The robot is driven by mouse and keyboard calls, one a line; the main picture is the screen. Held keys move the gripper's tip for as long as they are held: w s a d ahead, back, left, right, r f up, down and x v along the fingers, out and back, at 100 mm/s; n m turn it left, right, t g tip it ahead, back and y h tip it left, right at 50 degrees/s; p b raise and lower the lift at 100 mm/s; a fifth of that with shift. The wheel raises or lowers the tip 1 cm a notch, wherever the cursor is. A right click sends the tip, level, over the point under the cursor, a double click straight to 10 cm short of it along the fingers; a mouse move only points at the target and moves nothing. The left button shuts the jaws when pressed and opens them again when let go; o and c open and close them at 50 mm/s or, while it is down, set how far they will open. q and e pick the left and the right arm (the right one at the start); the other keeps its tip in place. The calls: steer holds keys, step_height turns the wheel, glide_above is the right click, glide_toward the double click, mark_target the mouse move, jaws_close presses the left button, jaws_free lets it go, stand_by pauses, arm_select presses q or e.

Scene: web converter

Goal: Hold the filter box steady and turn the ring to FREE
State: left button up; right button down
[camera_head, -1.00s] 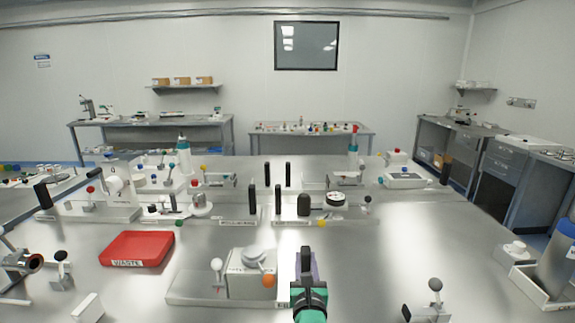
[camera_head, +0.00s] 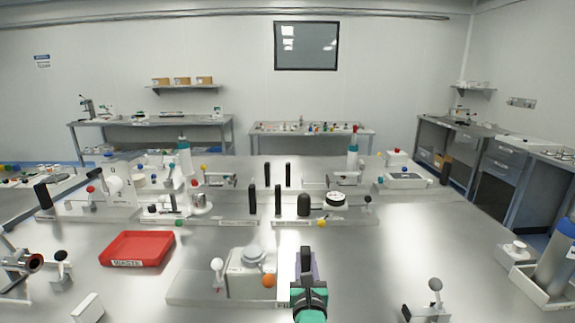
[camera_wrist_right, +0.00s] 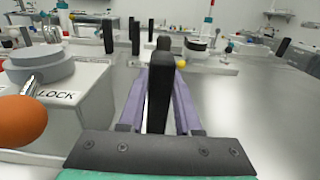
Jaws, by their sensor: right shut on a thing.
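The filter box (camera_head: 240,284) is a white block on a pale base plate at the front middle. A round grey ring (camera_head: 254,254) sits on its top, with an orange ball knob (camera_head: 268,281) at its front right. In the right wrist view the ring (camera_wrist_right: 40,72) and orange knob (camera_wrist_right: 22,120) are at the left, beside the word LOCK on the box. My right gripper (camera_head: 307,262) stands just right of the box. Its purple fingers (camera_wrist_right: 158,105) are shut on an upright black handle (camera_wrist_right: 158,92). Whether the handle joins the box is hidden. My left gripper is not in view.
A white ball-topped lever (camera_head: 217,266) stands left of the box. A red waste tray (camera_head: 137,262) lies further left. Black posts (camera_head: 279,200) and small fixtures stand behind. A dark-knobbed lever (camera_head: 436,288) is at the right. Bare table (camera_head: 400,245) lies between.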

steer(key=shift+r, duration=0.15)
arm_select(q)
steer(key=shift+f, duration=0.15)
arm_select(e)
steer(key=shift+s+f, duration=0.1)
steer(key=shift+f, duration=0.45)
